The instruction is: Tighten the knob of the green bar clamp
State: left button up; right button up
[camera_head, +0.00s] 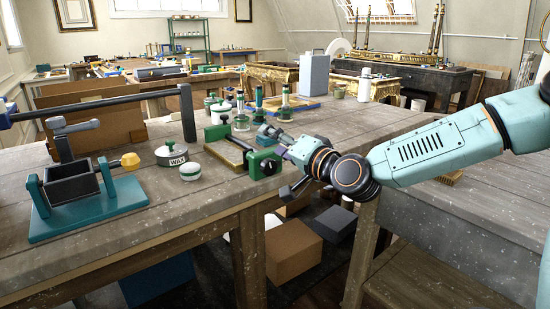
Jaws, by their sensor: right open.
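The green bar clamp (215,132) lies on the worn wooden bench near its right front edge. Its green end block (256,158) faces me and carries a round black knob (268,167). A tan piece lies between its green ends. My right gripper (274,161) comes in from the right, its fingers spread, one beyond the knob and one on the near side. It looks empty and close to the knob; I cannot tell whether it touches. My left gripper does not show.
Green-capped jars (285,103) stand behind the clamp. Cardboard boxes (292,250) sit below.

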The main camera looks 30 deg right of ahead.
jog(key=f+n, duration=0.1)
jog(key=n+p, duration=0.6)
jog(key=n, duration=0.4)
send_near(271, 168)
jog(key=w, duration=0.4)
jog(key=w+b, duration=0.2)
jog(key=shift+w+a+f, duration=0.2)
jog(key=shift+a, duration=0.1)
jog(key=shift+w+a+r+b, duration=0.1)
jog(key=shift+w+b, duration=0.8)
jog(key=shift+w, duration=0.5)
jog(key=shift+r, duration=0.1)
jog(key=c, duration=1.2)
